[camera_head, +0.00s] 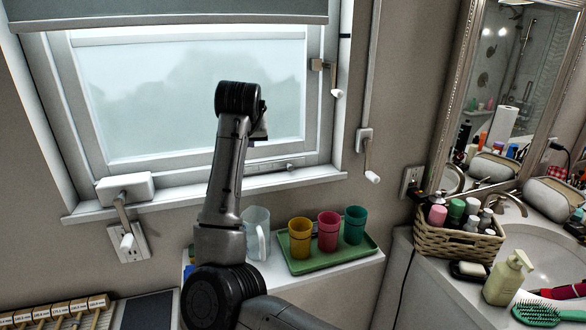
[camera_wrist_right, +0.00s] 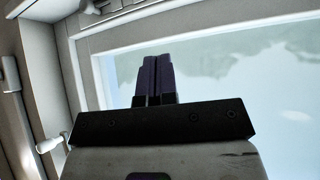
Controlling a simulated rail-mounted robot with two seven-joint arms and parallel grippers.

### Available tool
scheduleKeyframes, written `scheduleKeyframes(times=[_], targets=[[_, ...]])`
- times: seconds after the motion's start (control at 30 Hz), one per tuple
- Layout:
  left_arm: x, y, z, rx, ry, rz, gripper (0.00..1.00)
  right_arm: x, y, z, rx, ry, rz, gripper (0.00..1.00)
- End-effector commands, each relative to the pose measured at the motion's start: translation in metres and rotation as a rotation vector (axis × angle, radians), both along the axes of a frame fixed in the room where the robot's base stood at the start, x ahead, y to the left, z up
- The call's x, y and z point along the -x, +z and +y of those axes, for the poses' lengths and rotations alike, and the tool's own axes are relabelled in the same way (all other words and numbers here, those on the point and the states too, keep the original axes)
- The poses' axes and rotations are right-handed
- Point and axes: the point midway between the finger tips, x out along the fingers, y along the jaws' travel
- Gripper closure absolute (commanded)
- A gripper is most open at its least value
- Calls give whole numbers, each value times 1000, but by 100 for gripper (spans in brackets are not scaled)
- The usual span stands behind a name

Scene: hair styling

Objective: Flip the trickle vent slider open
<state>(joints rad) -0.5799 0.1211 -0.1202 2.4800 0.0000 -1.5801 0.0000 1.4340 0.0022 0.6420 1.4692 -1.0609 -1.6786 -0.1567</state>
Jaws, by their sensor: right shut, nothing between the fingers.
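A slim pale vent strip (camera_head: 268,166) runs along the bottom of the window frame, right of my right arm. A small dark knob, which looks like the slider (camera_head: 289,167), sits toward its right end; its exact setting is too small to tell. My right gripper (camera_wrist_right: 156,78) is shut and empty in the right wrist view, its two dark fingers together in front of the window pane. In the head view it is mostly hidden behind my wrist, above the vent strip and apart from the slider. My left gripper is out of view.
A window latch (camera_head: 335,93) and a hanging crank (camera_head: 373,178) are to the right. Another crank (camera_head: 127,241) is at lower left. A clear pitcher (camera_head: 256,235) and a green tray (camera_head: 340,256) with cups stand below the sill (camera_head: 310,178).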

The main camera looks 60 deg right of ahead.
Motion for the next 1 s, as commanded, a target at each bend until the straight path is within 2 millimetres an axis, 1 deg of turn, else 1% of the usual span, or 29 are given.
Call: scheduleKeyframes(times=[0.03,0.13,0.23,0.4,0.6,1.0], targets=[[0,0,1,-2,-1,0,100,-2,-12,-2,-3,-10,88,100],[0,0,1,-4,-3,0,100,1,-25,-4,11,-34,242,100],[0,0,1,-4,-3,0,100,8,-29,-5,31,-58,357,100],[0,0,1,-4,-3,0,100,24,-29,-6,43,-72,473,100],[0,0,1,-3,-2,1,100,24,-29,-5,47,-30,502,100],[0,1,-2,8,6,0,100,24,-32,-7,47,-28,502,100]])
